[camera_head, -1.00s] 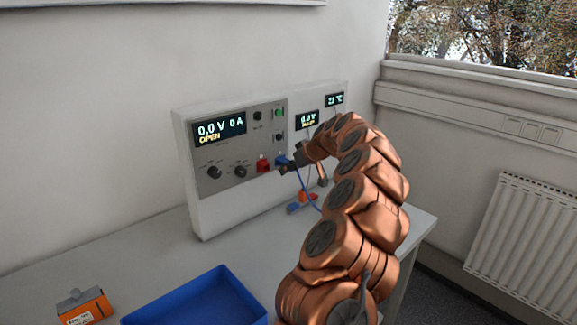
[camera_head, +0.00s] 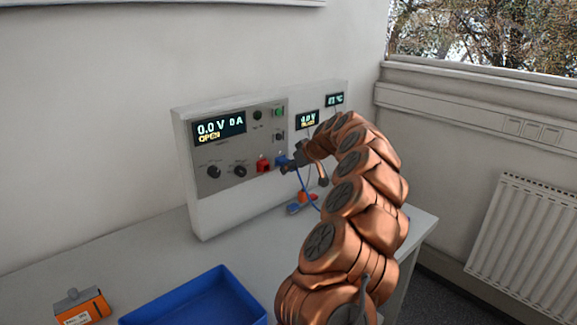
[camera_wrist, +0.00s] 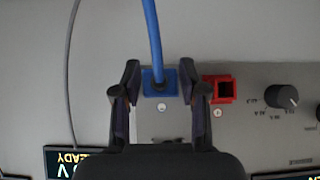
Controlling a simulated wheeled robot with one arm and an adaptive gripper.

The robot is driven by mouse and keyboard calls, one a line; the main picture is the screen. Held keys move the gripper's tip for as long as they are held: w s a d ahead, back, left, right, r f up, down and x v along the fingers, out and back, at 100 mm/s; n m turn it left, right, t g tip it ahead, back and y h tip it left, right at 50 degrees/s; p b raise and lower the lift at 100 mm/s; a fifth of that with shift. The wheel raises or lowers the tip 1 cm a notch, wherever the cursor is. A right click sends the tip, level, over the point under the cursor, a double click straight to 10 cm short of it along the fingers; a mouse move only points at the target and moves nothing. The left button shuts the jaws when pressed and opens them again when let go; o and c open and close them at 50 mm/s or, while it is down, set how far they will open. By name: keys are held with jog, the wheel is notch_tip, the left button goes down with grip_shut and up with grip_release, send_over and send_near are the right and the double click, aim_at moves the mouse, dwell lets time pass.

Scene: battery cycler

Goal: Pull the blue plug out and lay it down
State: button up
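The blue plug (camera_wrist: 160,88) sits at the cycler's front panel, and its blue cable (camera_wrist: 152,40) runs up and out of the wrist view. In the head view the blue connector (camera_head: 282,161) shows beside the red socket (camera_head: 263,164), partly hidden by my gripper (camera_head: 292,164). In the wrist view my gripper (camera_wrist: 160,72) has one finger on each side of the blue plug. The fingers stand apart, with narrow gaps to the blue part; I see no clear contact. The red socket (camera_wrist: 220,89) is close beside the right finger.
The cycler (camera_head: 240,190) stands on a white table (camera_head: 165,245). A blue tray (camera_head: 222,270) and an orange box (camera_head: 82,307) are at the table's front. A small red and blue object (camera_head: 302,203) lies below the panel. Bare table lies left of the cycler.

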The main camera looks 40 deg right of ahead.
jog(key=c, duration=0.5)
jog(key=shift+s, duration=0.1)
jog(key=shift+s+a+b, duration=0.1)
jog(key=shift+s+b, duration=2)
jog(key=shift+s, duration=0.65)
